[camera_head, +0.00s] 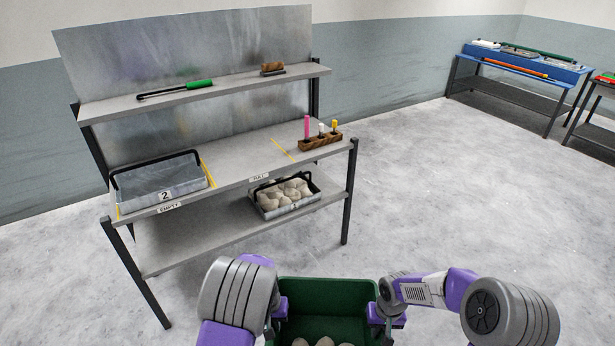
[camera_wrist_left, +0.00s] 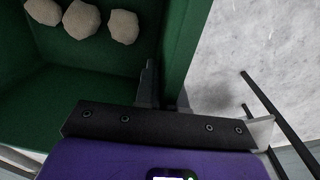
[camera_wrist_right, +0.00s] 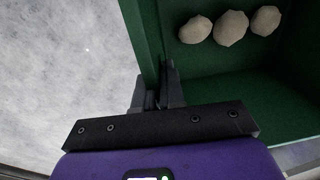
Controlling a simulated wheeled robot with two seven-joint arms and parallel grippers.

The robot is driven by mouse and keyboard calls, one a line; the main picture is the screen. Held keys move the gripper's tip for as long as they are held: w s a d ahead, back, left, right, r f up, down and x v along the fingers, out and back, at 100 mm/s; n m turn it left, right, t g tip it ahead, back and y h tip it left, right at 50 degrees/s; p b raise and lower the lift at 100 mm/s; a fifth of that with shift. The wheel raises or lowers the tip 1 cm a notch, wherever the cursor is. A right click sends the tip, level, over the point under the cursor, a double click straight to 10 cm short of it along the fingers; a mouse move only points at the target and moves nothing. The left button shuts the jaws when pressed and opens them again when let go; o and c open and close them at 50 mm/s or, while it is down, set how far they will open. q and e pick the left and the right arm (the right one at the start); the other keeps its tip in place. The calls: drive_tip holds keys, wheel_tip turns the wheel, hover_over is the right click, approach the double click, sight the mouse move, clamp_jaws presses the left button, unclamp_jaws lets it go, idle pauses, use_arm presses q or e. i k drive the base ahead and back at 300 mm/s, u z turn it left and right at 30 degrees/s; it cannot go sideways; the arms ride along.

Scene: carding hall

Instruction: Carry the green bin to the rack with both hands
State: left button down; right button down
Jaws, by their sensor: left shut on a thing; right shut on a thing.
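The green bin (camera_head: 322,296) is at the bottom of the head view, in front of the grey rack (camera_head: 225,160), with bare floor between them. Several round, pale beige lumps (camera_head: 326,342) lie in it; they also show in the left wrist view (camera_wrist_left: 82,18) and the right wrist view (camera_wrist_right: 230,28). My left gripper (camera_head: 282,308) is shut on the bin's left wall. My right gripper (camera_head: 376,314) is shut on its right wall. The wall sits between the fingers in both the left wrist view (camera_wrist_left: 163,88) and the right wrist view (camera_wrist_right: 157,88). The bin's underside is hidden.
The rack's middle shelf holds a grey tray marked 2 (camera_head: 158,182) near an EMPTY label and a wooden block with markers (camera_head: 320,141). A tray of pale lumps (camera_head: 286,196) is on the lower shelf. A blue table (camera_head: 520,62) stands far right. Floor right of the rack is clear.

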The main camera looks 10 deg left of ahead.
sight(247, 160)
drive_tip(key=u, duration=0.4)
drive_tip(key=i, duration=1.45)
drive_tip(key=u, duration=0.35)
